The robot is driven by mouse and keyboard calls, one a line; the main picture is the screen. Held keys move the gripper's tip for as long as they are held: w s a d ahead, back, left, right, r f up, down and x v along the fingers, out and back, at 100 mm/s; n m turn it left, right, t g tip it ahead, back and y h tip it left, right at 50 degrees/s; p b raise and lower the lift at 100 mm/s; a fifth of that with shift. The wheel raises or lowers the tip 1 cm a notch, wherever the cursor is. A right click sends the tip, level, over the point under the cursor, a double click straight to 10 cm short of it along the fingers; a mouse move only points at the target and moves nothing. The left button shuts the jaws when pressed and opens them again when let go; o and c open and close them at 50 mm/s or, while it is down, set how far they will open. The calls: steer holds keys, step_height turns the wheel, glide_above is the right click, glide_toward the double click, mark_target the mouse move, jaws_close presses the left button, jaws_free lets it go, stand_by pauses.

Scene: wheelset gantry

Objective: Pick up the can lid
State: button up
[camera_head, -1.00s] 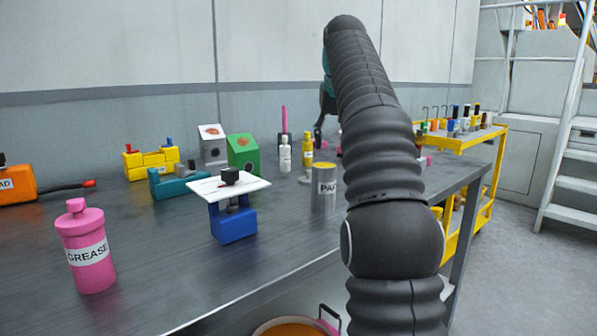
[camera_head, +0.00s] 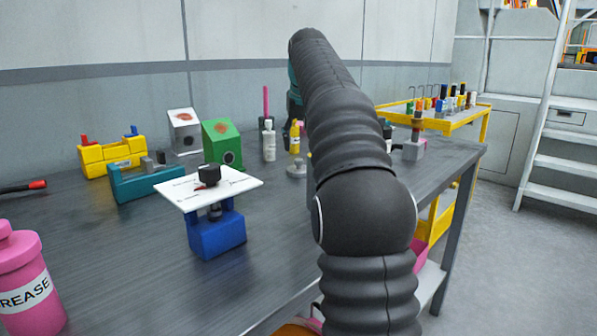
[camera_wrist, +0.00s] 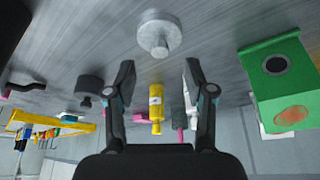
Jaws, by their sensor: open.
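The can lid appears to be a grey disc with a round knob (camera_head: 297,170), lying on the bench just left of my arm. It also shows in the wrist view (camera_wrist: 159,34), at the top centre. My gripper (camera_wrist: 158,78) is open and empty in the wrist view. The lid lies beyond its fingertips, roughly centred between them and not touching. In the head view my arm hides the gripper. The paint can is also mostly or wholly hidden behind my arm there.
The steel bench (camera_head: 120,240) holds a green block (camera_head: 222,143), a blue stand with a white plate (camera_head: 240,185), and a pink grease bottle (camera_head: 25,285). A yellow bottle (camera_wrist: 156,105) stands behind the lid. A yellow trolley (camera_head: 455,122) stands at right.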

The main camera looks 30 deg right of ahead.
mark_target(299, 159)
steer(key=shift+b+x, duration=0.6)
steer(key=shift+x, duration=2.55)
steer(key=shift+w+d+r, duration=0.1)
steer(key=shift+w+r, duration=0.05)
jaws_close()
